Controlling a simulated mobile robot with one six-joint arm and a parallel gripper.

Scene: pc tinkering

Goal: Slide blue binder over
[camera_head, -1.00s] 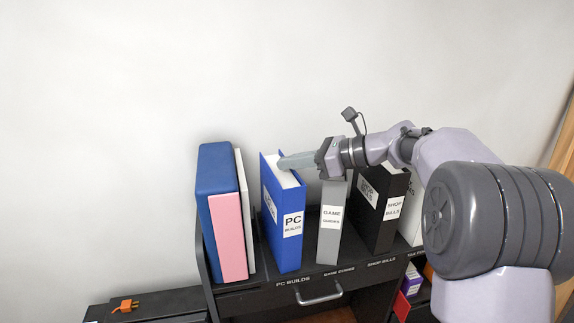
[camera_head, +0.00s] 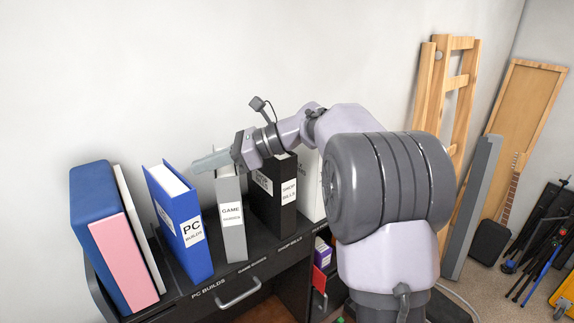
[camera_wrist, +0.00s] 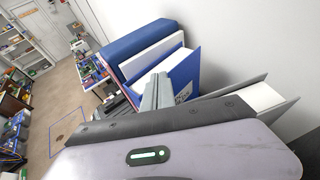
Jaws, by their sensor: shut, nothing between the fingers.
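The blue binder (camera_head: 190,243), labelled PC BUILDS, stands on the dark shelf top, looking tilted left in the head view. It also shows in the wrist view (camera_wrist: 188,72), with white pages inside. My gripper (camera_head: 197,164) is shut and empty. Its fingertips are at the upper right edge of the blue binder, above the grey binder's side. In the wrist view the closed fingers (camera_wrist: 155,91) lie beside the blue binder's top. I cannot tell whether they touch it.
The grey GAME GUIDES binder (camera_head: 233,240) is close on the right, then the black SHOP BILLS binder (camera_head: 265,207). A drawer handle (camera_head: 238,292) is below.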

